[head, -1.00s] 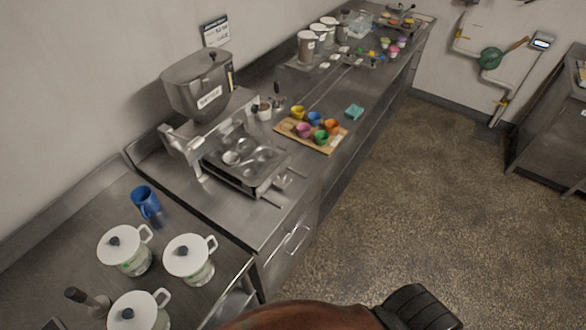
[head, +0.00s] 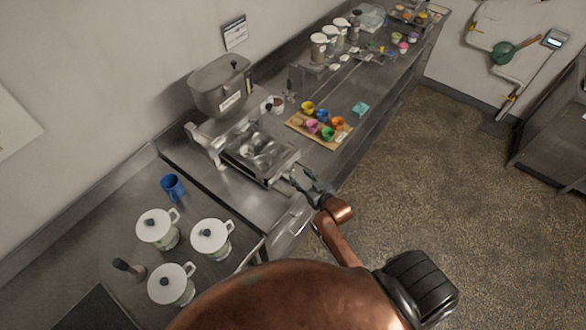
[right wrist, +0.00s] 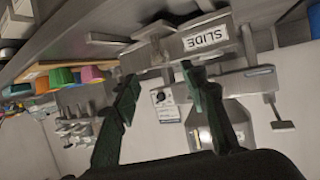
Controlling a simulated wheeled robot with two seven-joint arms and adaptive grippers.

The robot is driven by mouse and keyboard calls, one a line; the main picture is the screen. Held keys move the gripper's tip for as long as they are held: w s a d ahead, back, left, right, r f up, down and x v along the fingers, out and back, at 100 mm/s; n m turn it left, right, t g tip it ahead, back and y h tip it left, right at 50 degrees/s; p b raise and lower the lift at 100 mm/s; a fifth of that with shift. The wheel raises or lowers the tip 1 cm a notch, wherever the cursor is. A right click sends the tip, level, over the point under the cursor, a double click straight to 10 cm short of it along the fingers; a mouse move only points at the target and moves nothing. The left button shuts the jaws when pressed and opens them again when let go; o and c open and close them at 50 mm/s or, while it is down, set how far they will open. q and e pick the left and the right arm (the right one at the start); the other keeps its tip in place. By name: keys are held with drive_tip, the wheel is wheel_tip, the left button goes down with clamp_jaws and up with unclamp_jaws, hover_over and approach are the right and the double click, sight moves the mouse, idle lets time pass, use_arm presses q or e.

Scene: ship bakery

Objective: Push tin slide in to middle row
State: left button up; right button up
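The tin slide is the metal carriage below the grey hopper (head: 222,88), with a muffin tin (head: 262,150) on it. In the right wrist view its front carries a white label reading SLIDE (right wrist: 205,38). My right gripper (head: 312,184) is at the front right end of the slide, by the counter's edge. In the right wrist view its two dark green fingers (right wrist: 160,80) stand apart, with nothing clearly held between them. The slide's front lies just beyond the fingertips; I cannot tell whether they touch. My left gripper is not in view.
A wooden board (head: 298,129) with several coloured cups lies right of the slide, near a teal block (head: 360,109). The floor (head: 440,170) beside the counter is clear.

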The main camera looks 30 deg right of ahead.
sight(293, 170)
drive_tip(key=x, duration=0.7)
drive_tip(key=shift+s+p, duration=0.1)
drive_tip(key=shift+p, duration=0.3)
clamp_jaws()
